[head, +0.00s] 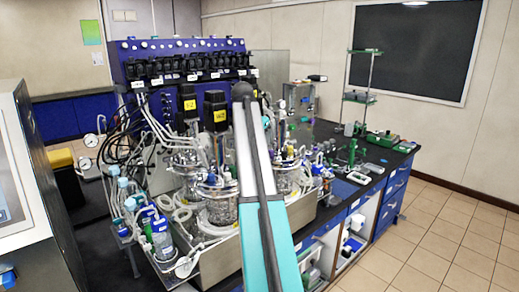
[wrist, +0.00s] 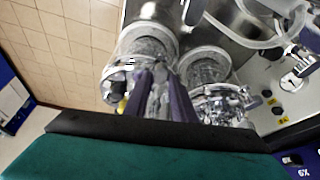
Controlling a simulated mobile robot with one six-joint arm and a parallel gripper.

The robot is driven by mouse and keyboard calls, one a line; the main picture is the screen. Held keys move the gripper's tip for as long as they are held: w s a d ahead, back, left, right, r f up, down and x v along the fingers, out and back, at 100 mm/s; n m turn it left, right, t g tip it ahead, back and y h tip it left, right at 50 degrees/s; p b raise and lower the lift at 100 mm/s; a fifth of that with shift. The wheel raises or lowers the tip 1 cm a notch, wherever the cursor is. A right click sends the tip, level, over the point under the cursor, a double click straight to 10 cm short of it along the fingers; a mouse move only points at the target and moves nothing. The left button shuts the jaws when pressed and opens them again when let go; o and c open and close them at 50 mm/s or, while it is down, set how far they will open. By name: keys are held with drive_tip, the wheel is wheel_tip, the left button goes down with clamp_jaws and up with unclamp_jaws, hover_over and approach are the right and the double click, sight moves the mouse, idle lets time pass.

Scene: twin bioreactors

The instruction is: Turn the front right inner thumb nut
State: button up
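Two glass bioreactor vessels with metal head plates stand close together. The thumb nuts are too small to tell apart, and I cannot pick out the front right inner one. My gripper (wrist: 161,82) shows in the wrist view as two purple-grey fingers with a gap between them, in front of the vessels. It seems empty.
A metal tray (head: 215,262) holds the vessels among tubes and bottles. A blue pump cabinet (head: 150,62) stands behind. The dark bench (head: 385,158) runs back right with green stands. The tiled floor (head: 440,245) at right is free.

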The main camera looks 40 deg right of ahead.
drive_tip(key=shift+r, duration=0.1)
drive_tip(key=shift+r+b, duration=0.95)
drive_tip(key=shift+r, duration=0.55)
drive_tip(key=shift+s+a+r, duration=0.1)
drive_tip(key=shift+s+a, duration=0.05)
drive_tip(key=s+a+r+b, duration=0.1)
drive_tip(key=s+a+b, duration=0.4)
drive_tip(key=s+a, duration=0.5)
drive_tip(key=shift+s+r, duration=0.3)
drive_tip(key=shift+s, duration=0.75)
